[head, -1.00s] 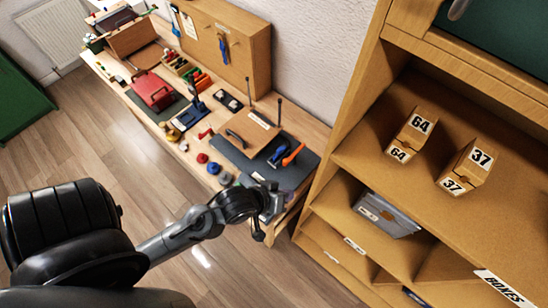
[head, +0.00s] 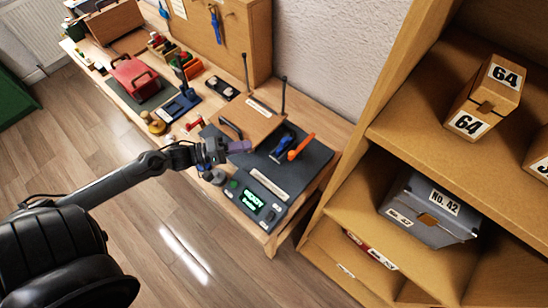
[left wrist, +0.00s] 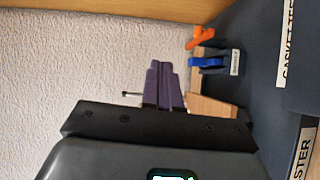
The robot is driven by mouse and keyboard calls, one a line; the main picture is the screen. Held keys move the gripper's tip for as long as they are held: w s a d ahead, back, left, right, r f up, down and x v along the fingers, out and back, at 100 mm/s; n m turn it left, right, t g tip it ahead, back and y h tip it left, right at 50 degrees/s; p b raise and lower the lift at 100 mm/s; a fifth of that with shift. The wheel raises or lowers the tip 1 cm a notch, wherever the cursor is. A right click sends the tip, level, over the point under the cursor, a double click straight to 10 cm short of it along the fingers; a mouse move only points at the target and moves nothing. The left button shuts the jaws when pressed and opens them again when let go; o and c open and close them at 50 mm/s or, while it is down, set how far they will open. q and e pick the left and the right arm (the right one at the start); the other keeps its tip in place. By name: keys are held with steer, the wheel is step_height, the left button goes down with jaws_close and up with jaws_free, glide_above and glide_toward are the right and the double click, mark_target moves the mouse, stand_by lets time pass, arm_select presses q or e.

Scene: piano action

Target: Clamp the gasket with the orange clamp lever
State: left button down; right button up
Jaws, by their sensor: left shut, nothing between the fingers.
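The orange clamp lever (head: 301,147) slants up beside a blue clamp part (head: 282,147) on the dark tester plate (head: 304,172) on the bench. In the left wrist view the orange lever (left wrist: 200,37) and the blue part (left wrist: 207,62) lie right of the fingers. My left gripper (head: 240,146) has purple fingertips (left wrist: 164,84); they are together with nothing between them. It is left of the lever in the head view, apart from it, by the wooden block's front edge. I cannot make out a gasket. My right gripper is not in view.
A wooden block (head: 258,118) with a dark handle and two upright rods stands behind my gripper. A lit display (head: 252,200) is at the tester's front. A shelf unit (head: 415,90) with boxes stands close on the right. Several tools lie along the bench to the left.

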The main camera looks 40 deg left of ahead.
arm_select(q)
steer(key=w+a+f+m+b, duration=0.1)
steer(key=a+f+b, duration=0.2)
steer(key=f+b, duration=0.1)
steer(key=shift+f+g+b, duration=0.4)
steer(key=shift+f, duration=0.25)
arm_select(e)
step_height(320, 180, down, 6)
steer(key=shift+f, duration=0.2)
arm_select(q)
steer(key=shift+w, duration=0.1)
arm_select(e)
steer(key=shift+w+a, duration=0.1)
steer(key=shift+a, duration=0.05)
arm_select(q)
steer(key=b+x, duration=0.1)
steer(key=x, duration=0.3)
steer(key=d+b+x, duration=0.1)
steer(key=x, duration=0.3)
steer(key=s+x, duration=0.1)
steer(key=x, duration=0.3)
steer(key=shift+s+d+f+b, duration=0.1)
steer(key=shift+d+f+b, duration=0.2)
steer(key=shift+d+b, duration=0.1)
steer(key=shift+d, duration=0.4)
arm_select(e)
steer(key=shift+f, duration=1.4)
